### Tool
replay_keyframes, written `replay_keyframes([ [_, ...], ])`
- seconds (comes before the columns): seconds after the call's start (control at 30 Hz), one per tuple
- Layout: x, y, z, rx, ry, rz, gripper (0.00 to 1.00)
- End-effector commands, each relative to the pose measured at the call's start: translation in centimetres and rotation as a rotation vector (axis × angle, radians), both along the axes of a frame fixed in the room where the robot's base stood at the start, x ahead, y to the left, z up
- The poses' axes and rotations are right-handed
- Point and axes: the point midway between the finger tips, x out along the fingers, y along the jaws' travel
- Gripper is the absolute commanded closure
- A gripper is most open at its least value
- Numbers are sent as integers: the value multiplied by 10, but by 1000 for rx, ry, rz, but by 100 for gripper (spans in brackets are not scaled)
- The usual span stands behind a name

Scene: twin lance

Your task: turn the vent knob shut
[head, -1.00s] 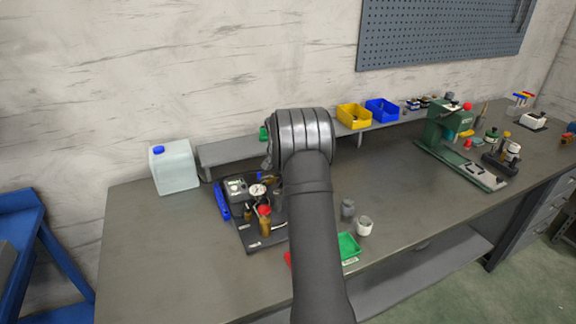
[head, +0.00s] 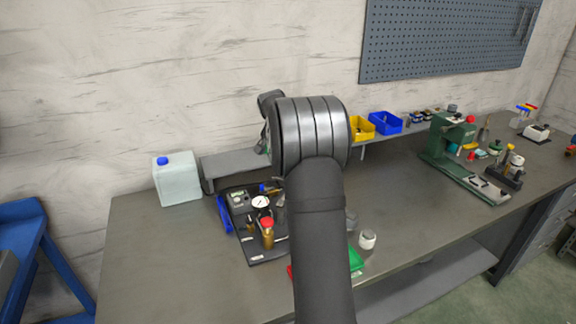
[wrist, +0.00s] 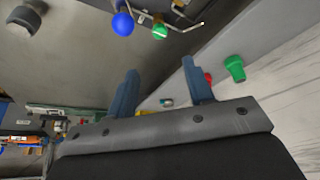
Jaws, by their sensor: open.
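A dark base plate (head: 272,255) with a small test rig stands on the bench in the head view. It carries a round white gauge (head: 261,202) and a brass body with a red cap (head: 267,223). In the wrist view a blue knob (wrist: 122,24) and a green knob (wrist: 160,32) show at the top on thin metal stems. I cannot tell which knob is the vent knob. My gripper (wrist: 162,87) is open, with nothing between its two blue-grey fingers, and apart from both knobs. In the head view my arm hides the gripper and part of the rig.
A white jug with a blue cap (head: 177,181) stands left of the rig. A grey shelf (head: 232,168) runs behind it, with yellow (head: 362,129) and blue (head: 385,123) bins. A white jar (head: 367,239) stands to the right. A green press (head: 450,143) is farther right.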

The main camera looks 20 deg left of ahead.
Motion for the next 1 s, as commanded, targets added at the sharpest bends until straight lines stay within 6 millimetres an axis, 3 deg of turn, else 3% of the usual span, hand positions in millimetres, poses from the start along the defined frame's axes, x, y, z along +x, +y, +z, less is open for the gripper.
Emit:
replay_keyframes([
  [0.2,-11,0,27,0,0,0,52],
  [0.63,-13,0,32,-1,1,0,52],
  [0.83,-8,0,19,-2,3,-1,52],
  [1.0,3,0,-9,-2,3,0,52],
])
